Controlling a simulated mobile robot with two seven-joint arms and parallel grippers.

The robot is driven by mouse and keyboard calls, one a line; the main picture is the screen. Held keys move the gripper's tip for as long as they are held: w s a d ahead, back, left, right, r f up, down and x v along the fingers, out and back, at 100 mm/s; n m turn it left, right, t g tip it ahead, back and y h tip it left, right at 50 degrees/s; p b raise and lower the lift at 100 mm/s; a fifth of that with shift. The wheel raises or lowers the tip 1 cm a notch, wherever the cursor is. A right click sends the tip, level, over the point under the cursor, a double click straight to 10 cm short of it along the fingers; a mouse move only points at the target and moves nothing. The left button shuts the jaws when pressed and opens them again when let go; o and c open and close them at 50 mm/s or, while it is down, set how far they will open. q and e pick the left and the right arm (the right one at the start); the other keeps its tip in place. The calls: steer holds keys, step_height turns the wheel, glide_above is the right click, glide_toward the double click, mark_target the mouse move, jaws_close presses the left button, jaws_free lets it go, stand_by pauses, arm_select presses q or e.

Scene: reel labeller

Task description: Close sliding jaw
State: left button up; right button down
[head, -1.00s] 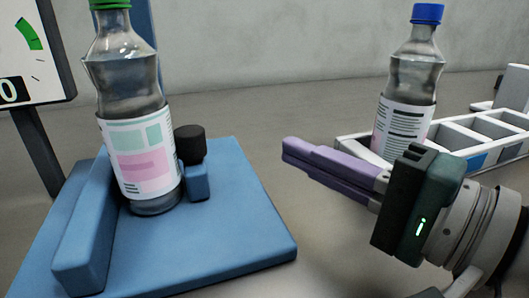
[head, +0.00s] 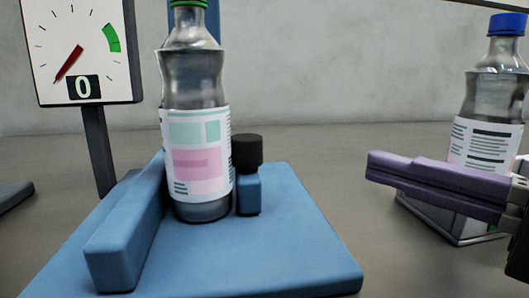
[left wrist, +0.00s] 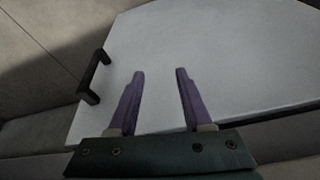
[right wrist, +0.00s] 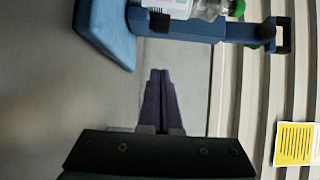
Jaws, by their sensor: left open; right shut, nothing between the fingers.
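The sliding jaw is a small blue block with a black knob (head: 247,152), standing on the blue base (head: 290,255) just right of the green-capped bottle (head: 198,150). The bottle stands upright between this jaw and the long blue fixed jaw (head: 125,235) on its left. Whether the sliding jaw touches the bottle is hard to tell. My right gripper (head: 375,165) is shut and empty, to the right of the knob and apart from it. In the right wrist view its fingers (right wrist: 160,75) point toward the fixture. My left gripper (left wrist: 160,75) is open and empty over a pale panel.
A dial gauge (head: 85,50) reading 0 stands at the left on a dark post. A blue-capped bottle (head: 490,100) stands in a white divided tray (head: 445,225) behind my right gripper. The left wrist view shows a black handle (left wrist: 95,77) on the pale panel.

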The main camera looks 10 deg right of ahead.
mark_target(247, 170)
steer(key=x, duration=0.6)
steer(key=shift+r, duration=0.1)
steer(key=a, duration=0.3)
steer(key=shift+w+a, duration=0.25)
steer(key=shift+w, duration=0.1)
steer(key=shift+a, duration=0.4)
steer(key=shift+a+p, duration=0.55)
steer(key=shift+p, duration=0.25)
steer(key=shift+w, duration=0.1)
